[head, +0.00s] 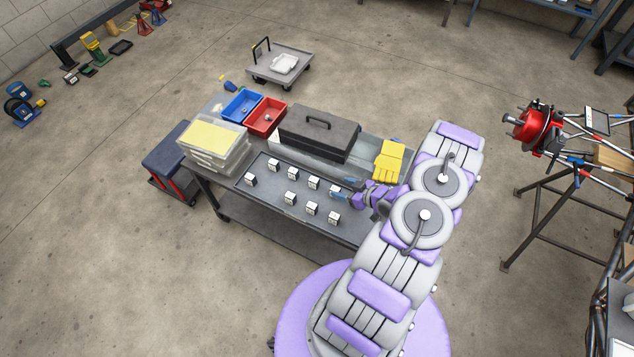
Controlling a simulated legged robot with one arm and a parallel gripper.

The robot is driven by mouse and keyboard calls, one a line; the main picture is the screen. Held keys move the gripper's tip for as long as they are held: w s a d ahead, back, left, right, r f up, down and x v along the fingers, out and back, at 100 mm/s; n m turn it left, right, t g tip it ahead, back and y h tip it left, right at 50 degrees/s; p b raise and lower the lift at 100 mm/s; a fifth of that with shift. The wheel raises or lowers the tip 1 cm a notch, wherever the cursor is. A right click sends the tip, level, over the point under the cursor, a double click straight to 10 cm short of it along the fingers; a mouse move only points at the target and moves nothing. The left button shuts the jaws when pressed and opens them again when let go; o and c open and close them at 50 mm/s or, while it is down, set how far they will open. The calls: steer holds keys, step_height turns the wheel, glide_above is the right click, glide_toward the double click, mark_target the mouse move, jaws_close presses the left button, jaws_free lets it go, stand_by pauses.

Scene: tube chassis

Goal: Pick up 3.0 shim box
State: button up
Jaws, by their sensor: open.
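Several small white-and-black shim boxes stand in two rows on the dark tray (262,197) on the workbench. One is the leftmost box (250,179), and another is at the front right (334,217). Their labels are too small to read, so I cannot tell which is the 3.0 shim box. My gripper (345,190) is at the right end of the rows, low over the tray, with its jaws open. It partly hides a box (336,190) at the end of the back row. I cannot tell whether it touches that box.
Behind the tray are a dark toolbox (318,133), a red bin (266,117), a blue bin (241,105) and yellow gloves (389,160). Clear stacked containers (212,146) stand at the left. Open floor lies in front of the bench.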

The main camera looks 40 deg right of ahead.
steer(key=b, duration=0.1)
glide_toward(317, 180)
steer(key=w+a+f, duration=0.1)
steer(key=w+a, duration=0.2)
steer(key=shift+f, duration=0.4)
steer(key=shift+w+d+f+b, duration=0.2)
steer(key=shift+w+d+f, duration=0.15)
steer(key=shift+w, duration=0.15)
steer(key=shift+w+d+f+b, duration=0.2)
steer(key=shift+w+d+f, duration=0.1)
steer(key=shift+w, duration=0.25)
steer(key=shift+w+d+f, duration=0.1)
steer(key=shift+d+f, duration=0.05)
steer(key=shift+d, duration=0.1)
steer(key=shift+w+f, duration=0.15)
steer(key=shift+w, duration=0.15)
steer(key=w, duration=0.1)
steer(key=w+a+f+b, duration=0.1)
steer(key=w+a+b, duration=0.1)
steer(key=w, duration=0.1)
steer(key=shift+f, duration=0.25)
steer(key=shift+d, duration=0.35)
steer(key=shift+d+f, duration=0.15)
steer(key=shift+d, duration=0.2)
steer(key=c, duration=0.3)
steer(key=shift+a, duration=0.55)
steer(key=c, duration=0.6)
steer(key=shift+d, duration=0.1)
steer(key=shift+c, duration=1.4)
steer(key=shift+d, duration=0.25)
